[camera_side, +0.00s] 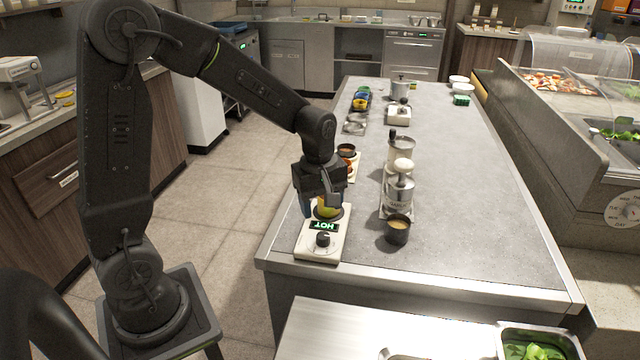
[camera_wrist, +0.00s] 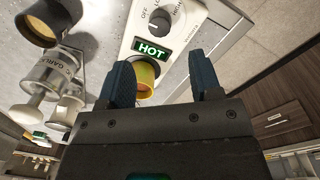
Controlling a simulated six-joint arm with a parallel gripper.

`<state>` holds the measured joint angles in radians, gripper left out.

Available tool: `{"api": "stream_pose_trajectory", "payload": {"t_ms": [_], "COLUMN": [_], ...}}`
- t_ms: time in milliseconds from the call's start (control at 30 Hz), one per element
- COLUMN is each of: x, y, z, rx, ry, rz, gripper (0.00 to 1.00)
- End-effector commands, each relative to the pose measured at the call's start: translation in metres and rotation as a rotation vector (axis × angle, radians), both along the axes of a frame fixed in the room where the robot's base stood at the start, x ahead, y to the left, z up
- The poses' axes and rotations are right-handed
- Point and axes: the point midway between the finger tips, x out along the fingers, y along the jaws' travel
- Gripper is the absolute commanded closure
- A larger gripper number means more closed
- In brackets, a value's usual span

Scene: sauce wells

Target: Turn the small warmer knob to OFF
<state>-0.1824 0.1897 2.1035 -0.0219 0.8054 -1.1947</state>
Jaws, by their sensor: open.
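The small warmer (camera_side: 309,244) is a cream box at the near left end of the grey counter. Its black knob (camera_side: 323,240) is on its near end and also shows in the wrist view (camera_wrist: 161,23), with OFF and HIGH printed around it. I cannot make out where the knob points. A lit green display (camera_wrist: 152,49) reads HOT.
A dark cup of sauce (camera_side: 397,230) and a metal dispenser marked GARLIC (camera_side: 398,192) stand to the right of the warmer. Several containers stand farther back along the counter (camera_side: 470,200). The counter's right side is clear. A steel surface (camera_side: 390,335) is in front.

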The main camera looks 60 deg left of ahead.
Motion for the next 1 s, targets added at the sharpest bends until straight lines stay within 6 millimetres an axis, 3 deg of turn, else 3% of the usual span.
{"api": "stream_pose_trajectory", "payload": {"t_ms": [100, 300, 767, 867, 1000], "x": [0.0, -0.002, -0.004, -0.011, -0.038], "y": [0.0, 0.001, 0.0, -0.005, -0.021], "z": [0.024, 0.048, 0.055, 0.064, 0.089], "rx": [0.001, 0.0, 0.001, 0.01, 0.05], "ry": [-0.004, -0.001, -0.003, -0.03, -0.112], "rz": [0.001, 0.001, -0.01, -0.08, -0.325], "gripper": [0.41, 0.41, 0.41, 0.41, 0.41]}}
